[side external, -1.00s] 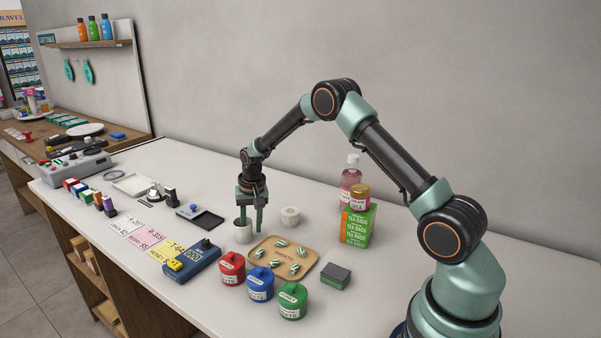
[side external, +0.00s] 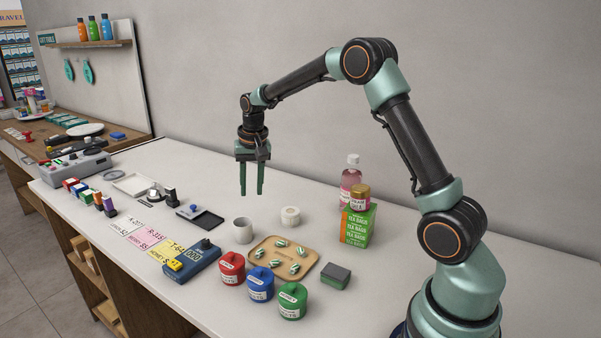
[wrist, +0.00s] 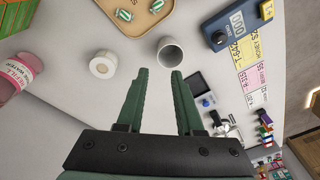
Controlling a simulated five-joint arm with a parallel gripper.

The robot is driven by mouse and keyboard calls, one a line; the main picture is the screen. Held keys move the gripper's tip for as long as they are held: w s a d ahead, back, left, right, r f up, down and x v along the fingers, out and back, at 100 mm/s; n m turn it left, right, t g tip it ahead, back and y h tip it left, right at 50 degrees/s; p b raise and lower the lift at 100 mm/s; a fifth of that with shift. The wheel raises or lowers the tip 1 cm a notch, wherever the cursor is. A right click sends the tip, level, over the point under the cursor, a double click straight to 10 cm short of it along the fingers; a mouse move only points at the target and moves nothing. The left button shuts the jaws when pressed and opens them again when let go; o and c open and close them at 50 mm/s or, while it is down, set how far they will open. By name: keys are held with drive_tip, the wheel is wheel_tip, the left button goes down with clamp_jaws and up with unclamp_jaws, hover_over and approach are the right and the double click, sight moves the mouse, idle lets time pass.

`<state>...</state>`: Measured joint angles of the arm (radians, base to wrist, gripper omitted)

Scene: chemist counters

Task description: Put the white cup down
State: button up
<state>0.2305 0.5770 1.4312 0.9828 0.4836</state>
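The white cup (side external: 242,230) stands upright on the counter, left of the wooden tray. In the wrist view the cup (wrist: 170,52) shows its open mouth and looks empty, just beyond my fingertips. My gripper (side external: 252,193) is above the cup, apart from it, fingers pointing down. In the wrist view my gripper (wrist: 160,72) has its two green fingers spread with nothing between them.
A white roll-like item (side external: 290,217) stands right of the cup. A wooden tray (side external: 254,265) holds striped sweets. Red, blue and green jars (side external: 261,284) stand in front. A blue counter device (side external: 192,263) and black tray (side external: 208,221) are left. A green tea box (side external: 358,225) is right.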

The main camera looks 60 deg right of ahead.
drive_tip(key=s+a+r+n+t, duration=0.1)
drive_tip(key=s+a+r+n, duration=0.1)
drive_tip(key=s+a+r, duration=0.35)
drive_tip(key=s+a+r+n+t, duration=0.1)
drive_tip(key=s+a+r+n, duration=0.1)
drive_tip(key=s, duration=0.6)
drive_tip(key=s+a+r+n+t, duration=0.1)
drive_tip(key=s+a+n, duration=0.3)
drive_tip(key=s, duration=0.4)
drive_tip(key=shift+s+a+r+t, duration=0.15)
drive_tip(key=shift+r+t, duration=0.25)
drive_tip(key=shift+r, duration=0.35)
